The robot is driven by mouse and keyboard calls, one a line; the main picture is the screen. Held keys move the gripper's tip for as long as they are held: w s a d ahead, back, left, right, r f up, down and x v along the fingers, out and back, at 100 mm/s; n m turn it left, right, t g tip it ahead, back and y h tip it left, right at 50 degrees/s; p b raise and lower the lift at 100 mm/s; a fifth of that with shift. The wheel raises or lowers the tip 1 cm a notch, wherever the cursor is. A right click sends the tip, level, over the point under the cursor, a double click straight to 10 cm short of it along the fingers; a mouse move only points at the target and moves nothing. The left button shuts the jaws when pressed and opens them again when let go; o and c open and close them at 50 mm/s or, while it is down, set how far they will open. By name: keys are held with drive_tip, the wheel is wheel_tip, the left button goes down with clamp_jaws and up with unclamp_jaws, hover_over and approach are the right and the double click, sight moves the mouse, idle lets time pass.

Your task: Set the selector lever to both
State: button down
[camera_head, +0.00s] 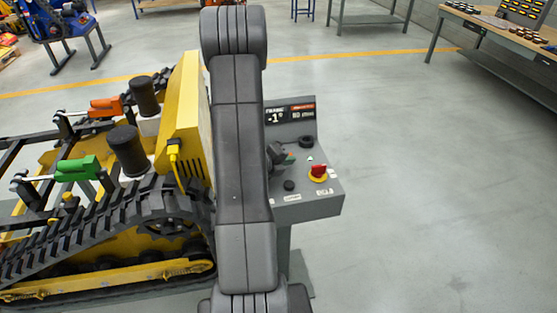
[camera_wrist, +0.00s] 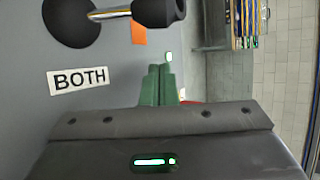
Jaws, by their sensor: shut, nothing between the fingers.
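The selector lever shows at the top of the wrist view, with a round black base, a silver shaft (camera_wrist: 112,13) and a black knob (camera_wrist: 158,12). The shaft points right in that view, past an orange mark (camera_wrist: 138,33). The white BOTH label (camera_wrist: 78,79) sits on the grey panel below the lever's base. My gripper's green fingers (camera_wrist: 160,84) are together and empty, below the knob in the picture and apart from it. In the head view my gripper (camera_head: 289,157) is over the console; I cannot make out the lever there, and my arm hides part of the console.
The grey console (camera_head: 328,205) carries a display (camera_head: 290,115), a red knob on yellow (camera_head: 318,172) and a black button (camera_head: 289,185). A yellow tracked carrier (camera_head: 180,120) stands close on the left. The floor to the right is clear, up to a workbench (camera_head: 490,35).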

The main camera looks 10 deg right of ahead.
drive_tip(key=shift+w+a+r+p, duration=0.4)
drive_tip(key=shift+w+a, duration=0.15)
drive_tip(key=shift+a, duration=0.1)
drive_tip(key=shift+w+a+r+p, duration=0.3)
drive_tip(key=shift+w+a+r, duration=0.1)
drive_tip(key=shift+w+a, duration=0.3)
drive_tip(key=shift+w, duration=0.05)
drive_tip(key=shift+a, duration=0.1)
